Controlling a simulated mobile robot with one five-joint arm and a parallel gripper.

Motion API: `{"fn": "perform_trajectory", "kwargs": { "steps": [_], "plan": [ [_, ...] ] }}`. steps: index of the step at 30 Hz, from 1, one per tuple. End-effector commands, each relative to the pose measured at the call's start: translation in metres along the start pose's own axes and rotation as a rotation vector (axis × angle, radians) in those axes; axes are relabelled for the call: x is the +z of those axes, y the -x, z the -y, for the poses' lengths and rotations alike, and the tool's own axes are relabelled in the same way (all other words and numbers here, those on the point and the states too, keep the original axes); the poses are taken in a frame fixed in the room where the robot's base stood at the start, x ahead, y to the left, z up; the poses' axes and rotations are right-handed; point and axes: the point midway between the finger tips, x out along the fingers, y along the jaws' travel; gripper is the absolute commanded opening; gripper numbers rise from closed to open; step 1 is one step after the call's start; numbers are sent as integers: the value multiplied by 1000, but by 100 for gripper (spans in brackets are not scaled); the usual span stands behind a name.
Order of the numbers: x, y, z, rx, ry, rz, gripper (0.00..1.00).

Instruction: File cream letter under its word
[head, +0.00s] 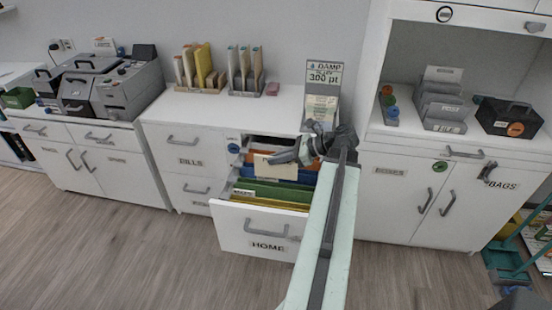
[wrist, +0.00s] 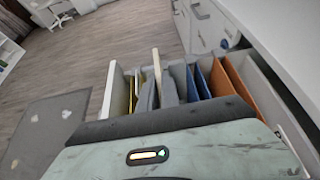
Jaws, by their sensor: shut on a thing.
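The cream letter (head: 272,168) is held upright over the open drawer marked HOME (head: 240,230). In the wrist view the letter (wrist: 156,65) shows as a thin edge between the two grey fingers of my gripper (wrist: 157,92). My gripper (head: 291,155) is shut on it. In the drawer stand coloured folders: yellow (head: 265,203) at the front, green (head: 280,193), blue and orange further back. The wrist view shows the blue folder (wrist: 202,82) and orange folder (wrist: 222,80) to the right of the letter. The letter's lower edge is hard to make out; any writing on it is unreadable.
A closed drawer marked BILLS (head: 190,161) is left of the open one. File racks (head: 200,70) and a sign reading DAMP (head: 324,78) stand on the desk top behind. A cabinet (head: 395,185) stands to the right. The floor (head: 120,250) in front is clear.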

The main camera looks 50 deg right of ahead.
Motion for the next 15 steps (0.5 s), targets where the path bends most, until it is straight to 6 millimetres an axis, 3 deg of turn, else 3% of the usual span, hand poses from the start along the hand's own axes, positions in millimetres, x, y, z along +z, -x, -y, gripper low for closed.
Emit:
{"fn": "perform_trajectory", "kwargs": {
  "steps": [15],
  "plan": [
    [-29, -16, 0, 0, 0, 0, 0]
  ]
}}
